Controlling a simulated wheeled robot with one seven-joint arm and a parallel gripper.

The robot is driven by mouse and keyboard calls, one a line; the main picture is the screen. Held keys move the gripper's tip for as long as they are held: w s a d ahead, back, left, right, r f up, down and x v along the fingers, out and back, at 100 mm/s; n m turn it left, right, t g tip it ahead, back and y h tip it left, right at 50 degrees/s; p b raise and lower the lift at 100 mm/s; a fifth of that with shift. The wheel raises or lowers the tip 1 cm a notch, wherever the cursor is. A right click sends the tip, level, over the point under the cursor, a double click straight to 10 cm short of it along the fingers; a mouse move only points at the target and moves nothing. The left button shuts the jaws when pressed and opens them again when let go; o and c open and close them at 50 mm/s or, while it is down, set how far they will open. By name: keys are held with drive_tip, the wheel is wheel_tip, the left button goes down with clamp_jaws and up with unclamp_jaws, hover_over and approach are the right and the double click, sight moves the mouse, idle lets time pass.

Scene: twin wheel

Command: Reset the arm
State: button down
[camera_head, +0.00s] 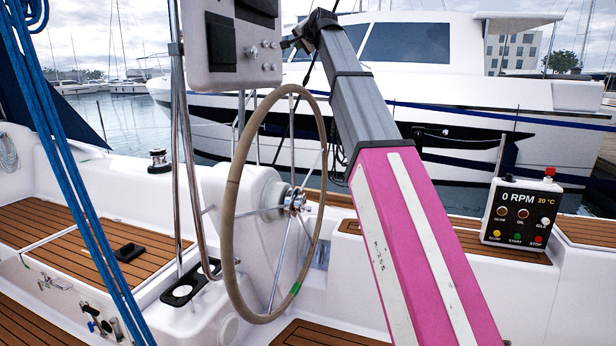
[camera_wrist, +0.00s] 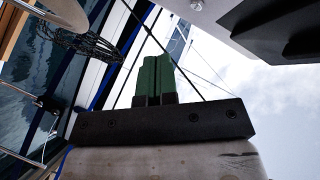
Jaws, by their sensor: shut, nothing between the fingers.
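My gripper (camera_wrist: 158,80) shows in the wrist view as two green fingers standing side by side on a dark mount bar. They are closed together and nothing shows between them. In the head view my arm, magenta and then grey, rises across the middle towards the top edge. Its far end is near the right side of the grey instrument panel (camera_head: 233,75). The fingers cannot be made out clearly there.
The steering wheel (camera_head: 233,190) stands just left of my arm. Blue ropes (camera_head: 67,160) hang at the left. A control box (camera_head: 520,213) reading 0 RPM is mounted at the right. A large white motor boat (camera_head: 450,100) lies behind. Open sky shows right of the fingers in the wrist view.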

drive_tip(key=s+d+f+n+g+h, duration=0.1)
drive_tip(key=d+f+g, duration=0.15)
drive_tip(key=f, duration=1.35)
drive_tip(key=s+d+f+n+g+h, duration=0.15)
drive_tip(key=d+f, duration=0.25)
drive_tip(key=f, duration=1.1)
drive_tip(key=s+d+f+g+h, duration=0.15)
drive_tip(key=d+f, duration=0.25)
drive_tip(key=f, duration=1.2)
drive_tip(key=s+d+f+n+g, duration=0.1)
drive_tip(key=s+d+f+g, duration=0.1)
drive_tip(key=s+f, duration=0.7)
drive_tip(key=s+d+f+n+g+h, duration=0.1)
drive_tip(key=s+d+f+g, duration=0.2)
drive_tip(key=s+f, duration=0.7)
drive_tip(key=s+d+f+n+g+h, duration=0.1)
drive_tip(key=s+d+f, duration=0.5)
drive_tip(key=f, duration=1.1)
drive_tip(key=s+n+g, duration=0.1)
drive_tip(key=s+g, duration=0.1)
drive_tip(key=s, duration=0.2)
drive_tip(key=shift+s+f, duration=0.15)
drive_tip(key=shift+s, duration=0.05)
